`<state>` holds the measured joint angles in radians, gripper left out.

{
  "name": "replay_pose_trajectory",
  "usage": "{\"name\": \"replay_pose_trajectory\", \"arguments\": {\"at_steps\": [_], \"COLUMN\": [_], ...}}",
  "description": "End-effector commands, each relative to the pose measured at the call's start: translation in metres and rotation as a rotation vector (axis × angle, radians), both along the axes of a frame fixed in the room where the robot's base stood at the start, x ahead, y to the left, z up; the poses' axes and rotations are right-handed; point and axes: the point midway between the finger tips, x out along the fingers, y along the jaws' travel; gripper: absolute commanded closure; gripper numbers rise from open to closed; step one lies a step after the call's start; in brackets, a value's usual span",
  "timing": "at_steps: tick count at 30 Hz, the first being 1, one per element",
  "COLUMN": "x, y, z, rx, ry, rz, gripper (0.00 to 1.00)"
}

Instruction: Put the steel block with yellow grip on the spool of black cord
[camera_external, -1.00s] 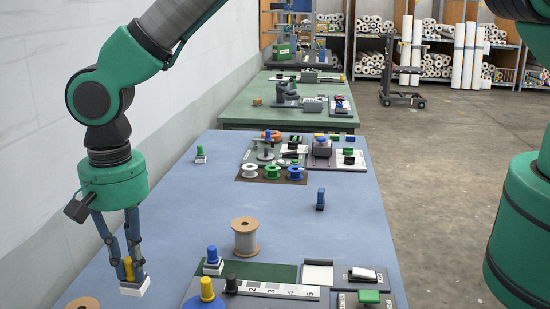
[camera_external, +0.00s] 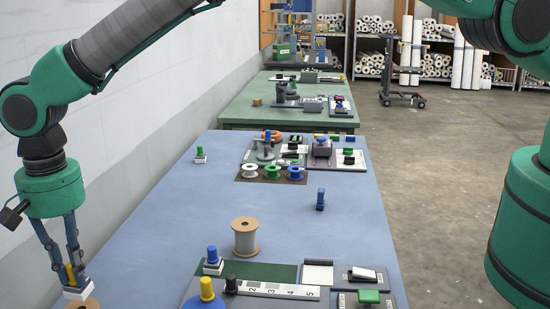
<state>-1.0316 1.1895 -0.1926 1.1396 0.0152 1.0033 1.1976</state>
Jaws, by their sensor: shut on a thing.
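The steel block (camera_external: 77,292) with its yellow grip (camera_external: 70,275) is at the lower left of the external view. My gripper (camera_external: 73,276) is shut on the yellow grip, with the pale block below the fingers. A tan spool flange (camera_external: 92,305) shows at the bottom edge, just under the block in the picture. Its cord is cut off by the frame, so I cannot tell its colour. I cannot tell whether the block touches this flange or is above it. No black cord is visible on any spool.
A spool of grey cord (camera_external: 245,236) stands mid-table. Small white, green and blue spools (camera_external: 272,172) stand further back. The blue tabletop (camera_external: 170,225) is clear between.

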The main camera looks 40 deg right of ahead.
Motion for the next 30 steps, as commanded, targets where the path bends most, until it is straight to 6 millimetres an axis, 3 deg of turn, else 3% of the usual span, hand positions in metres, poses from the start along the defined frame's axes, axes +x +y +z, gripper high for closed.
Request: {"name": "replay_pose_trajectory", "arguments": {"at_steps": [17,30], "x": [0.004,0.004], "y": [0.007,0.006], "z": [-0.001,-0.032], "rx": [0.0,-0.001], "ry": [0.0,0.0], "rz": [0.0,0.0], "gripper": [1.0,1.0]}}
